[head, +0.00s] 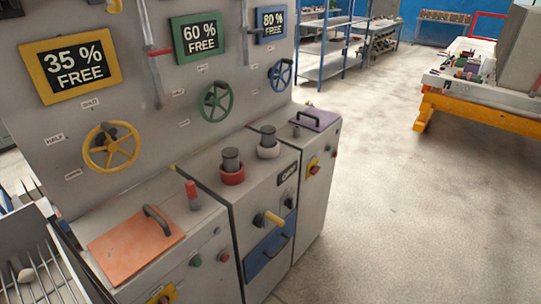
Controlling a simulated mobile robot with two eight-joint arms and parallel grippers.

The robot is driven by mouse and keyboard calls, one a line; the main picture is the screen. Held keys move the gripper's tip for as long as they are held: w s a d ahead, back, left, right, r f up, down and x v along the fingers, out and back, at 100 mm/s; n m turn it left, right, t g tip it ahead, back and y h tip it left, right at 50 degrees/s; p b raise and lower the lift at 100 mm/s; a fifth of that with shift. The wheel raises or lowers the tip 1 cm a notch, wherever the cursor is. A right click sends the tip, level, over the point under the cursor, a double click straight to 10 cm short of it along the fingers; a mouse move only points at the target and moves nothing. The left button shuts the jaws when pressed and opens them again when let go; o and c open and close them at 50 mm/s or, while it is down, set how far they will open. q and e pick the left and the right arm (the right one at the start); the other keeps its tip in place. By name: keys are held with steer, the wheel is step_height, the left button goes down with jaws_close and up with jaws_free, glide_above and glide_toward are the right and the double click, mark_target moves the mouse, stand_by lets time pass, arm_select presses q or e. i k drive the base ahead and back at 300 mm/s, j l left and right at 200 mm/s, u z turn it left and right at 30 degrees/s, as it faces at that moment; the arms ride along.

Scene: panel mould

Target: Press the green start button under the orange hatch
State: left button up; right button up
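The orange hatch (128,248) lies shut on top of the left cabinet, with a dark curved handle (157,218) near its right edge. A small green button (196,261) sits on that cabinet's front face, below and to the right of the hatch. A red button (223,257) is just to its right. Nothing covers the green button. Neither of my grippers is in view.
A red-tipped lever (192,194) stands behind the hatch's right side. A metal rack (40,262) is at the lower left. The floor at right (400,220) is clear.

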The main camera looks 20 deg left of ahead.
mark_target(198, 262)
steer(key=j+u, duration=0.1)
steer(key=u, duration=0.3)
steer(key=j+u, duration=0.15)
steer(key=u, duration=0.25)
steer(key=j+u, duration=0.1)
steer(key=u, duration=0.3)
steer(key=i+l, duration=0.05)
